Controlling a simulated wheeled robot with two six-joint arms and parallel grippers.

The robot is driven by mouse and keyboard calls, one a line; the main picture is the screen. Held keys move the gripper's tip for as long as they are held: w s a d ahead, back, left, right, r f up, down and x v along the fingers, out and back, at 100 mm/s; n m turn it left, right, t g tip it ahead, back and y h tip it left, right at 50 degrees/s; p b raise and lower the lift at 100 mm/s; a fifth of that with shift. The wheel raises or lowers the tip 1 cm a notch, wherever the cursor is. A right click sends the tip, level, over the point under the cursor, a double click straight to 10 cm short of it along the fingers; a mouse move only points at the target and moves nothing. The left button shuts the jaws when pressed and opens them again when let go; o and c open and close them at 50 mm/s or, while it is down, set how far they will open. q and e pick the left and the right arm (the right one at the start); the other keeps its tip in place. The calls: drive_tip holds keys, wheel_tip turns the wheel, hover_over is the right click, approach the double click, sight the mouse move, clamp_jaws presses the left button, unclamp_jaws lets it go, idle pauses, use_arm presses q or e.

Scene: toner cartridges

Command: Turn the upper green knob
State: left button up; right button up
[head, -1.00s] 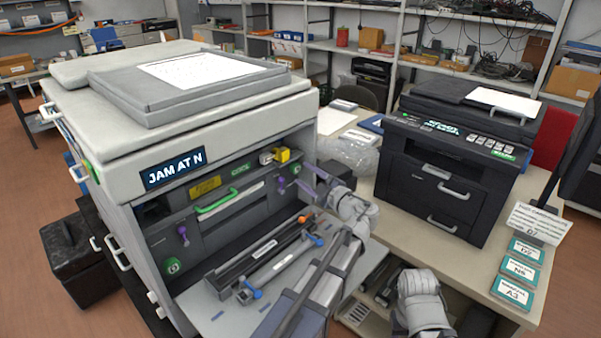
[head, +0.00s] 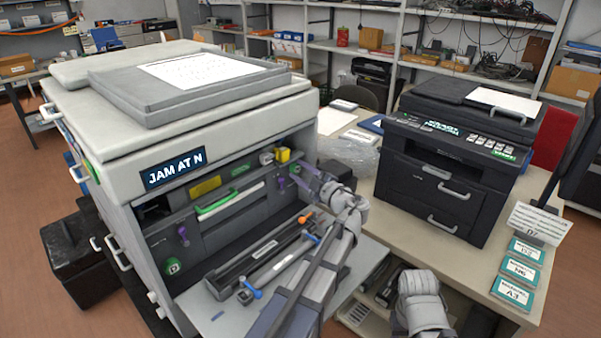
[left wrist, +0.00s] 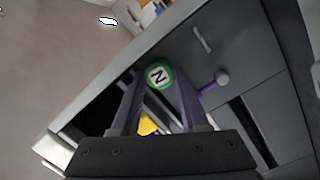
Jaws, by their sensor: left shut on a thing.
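The upper green knob (left wrist: 160,75), a round green disc with a white centre and the letter N, shows in the left wrist view between the tips of my left gripper (left wrist: 155,82). The fingers are shut on its sides. A lower green knob (head: 172,267) is at the lower left of that front. My right gripper's fingers are not visible.
A purple lever (head: 281,185) is close beside my left gripper. A green handle (head: 217,203), another purple lever (head: 183,235) and a yellow block (head: 283,155) are on the same front. A black printer (head: 455,160) stands on the table at right.

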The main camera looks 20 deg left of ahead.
use_arm(q)
clamp_jaws()
drive_tip(key=shift+r+m+p, duration=0.15)
drive_tip(key=shift+m+p, duration=0.3)
drive_tip(key=shift+m, duration=0.55)
drive_tip(key=shift+m+g, duration=0.3)
drive_tip(key=shift+m, duration=0.8)
drive_tip(key=o, duration=0.7)
unclamp_jaws()
drive_tip(key=shift+o, duration=0.2)
drive_tip(key=v, duration=0.8)
drive_tip(key=shift+p, duration=0.4)
